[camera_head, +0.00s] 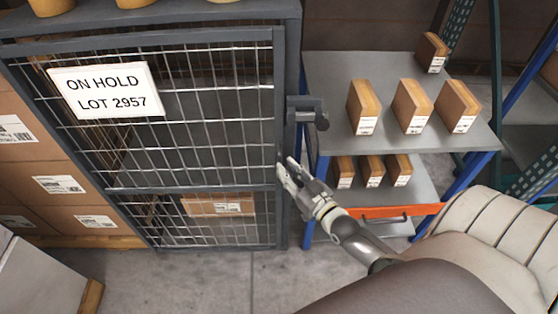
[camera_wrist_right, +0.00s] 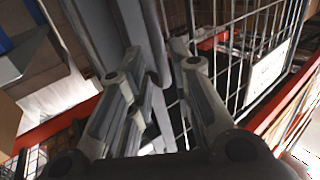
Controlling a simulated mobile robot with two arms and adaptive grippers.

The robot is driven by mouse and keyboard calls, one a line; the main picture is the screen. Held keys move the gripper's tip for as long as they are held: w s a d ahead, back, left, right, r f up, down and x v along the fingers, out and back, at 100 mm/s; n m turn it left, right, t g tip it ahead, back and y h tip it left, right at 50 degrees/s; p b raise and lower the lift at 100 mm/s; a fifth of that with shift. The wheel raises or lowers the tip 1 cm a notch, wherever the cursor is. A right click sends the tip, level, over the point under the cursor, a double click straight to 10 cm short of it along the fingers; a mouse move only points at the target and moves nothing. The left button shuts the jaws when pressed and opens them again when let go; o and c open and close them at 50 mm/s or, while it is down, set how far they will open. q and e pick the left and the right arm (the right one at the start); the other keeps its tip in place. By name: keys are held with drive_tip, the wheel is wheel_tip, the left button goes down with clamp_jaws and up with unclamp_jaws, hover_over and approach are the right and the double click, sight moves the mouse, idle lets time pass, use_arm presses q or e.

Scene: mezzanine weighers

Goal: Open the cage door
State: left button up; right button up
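The cage door (camera_head: 200,120) is a grey-framed wire mesh panel with a white "ON HOLD LOT 2957" sign (camera_head: 105,91). It stands shut against its frame. A dark latch (camera_head: 308,112) sticks out at its right side. My right gripper (camera_head: 286,166) is at the door's right edge, below the latch, with its fingers apart. In the right wrist view, the gripper (camera_wrist_right: 158,60) has a grey upright bar (camera_wrist_right: 152,40) with a curved lower end between its fingers. I cannot tell whether the fingers touch it. My left gripper is not in view.
A shelf rack (camera_head: 340,75) with several small cartons stands right of the cage. A carton (camera_head: 220,205) lies low inside the cage. Grey floor (camera_head: 220,280) in front is clear. A pale padded shape (camera_head: 490,230) fills the lower right.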

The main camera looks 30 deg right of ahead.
drive_tip(key=shift+w+a, duration=0.1)
drive_tip(key=shift+w, duration=2)
clamp_jaws()
